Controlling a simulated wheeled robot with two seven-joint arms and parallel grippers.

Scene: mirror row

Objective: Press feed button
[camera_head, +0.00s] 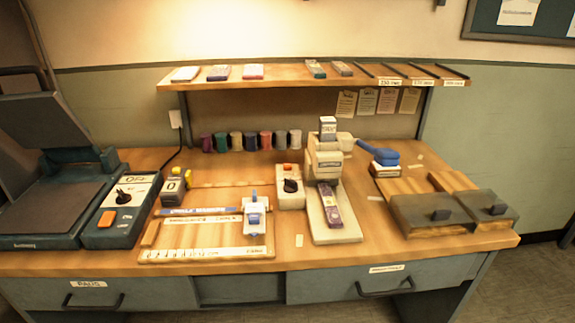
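No label reading "feed" can be made out. A large orange button (107,219) sits on the sloped control box (122,210) at the left, below a dark knob. A smaller orange-red button (295,171) is on top of the cream box (291,197) at the middle, behind a black knob (290,186). This box stands beside a cream upright machine (326,165) with a purple-labelled strip (331,205) on its base. I cannot tell which button is the feed button. Neither of my grippers shows.
A dark press with a raised lid (40,125) stands at the far left. A wooden board (206,230) carries a blue-and-white slider (255,215). Dark blocks (430,214) lie at the right. A shelf (290,78) spans the back. Two drawers are shut below the bench (300,250).

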